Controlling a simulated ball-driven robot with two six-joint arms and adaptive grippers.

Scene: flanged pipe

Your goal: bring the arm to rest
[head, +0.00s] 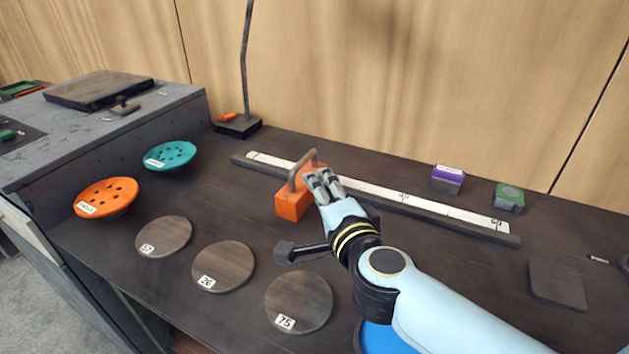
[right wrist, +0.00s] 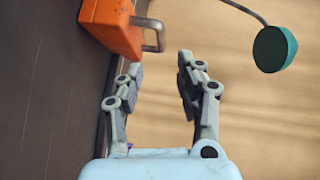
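My right arm reaches in from the lower right of the head view. Its gripper (head: 322,182) is close to an orange block (head: 293,204) with a grey handle on top. In the right wrist view the gripper (right wrist: 160,70) has its fingers apart with nothing between them. The orange block (right wrist: 112,28) and its handle lie beyond the fingertips, to the upper left, apart from the fingers. My left gripper is in neither view.
A long ruled rail (head: 430,207) runs behind the block. Orange (head: 108,196) and teal (head: 170,154) dishes with holes and numbered round plates (head: 223,266) lie left. Purple (head: 447,180) and green (head: 508,197) boxes stand behind the rail. A lamp stand (head: 238,127) is at the back.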

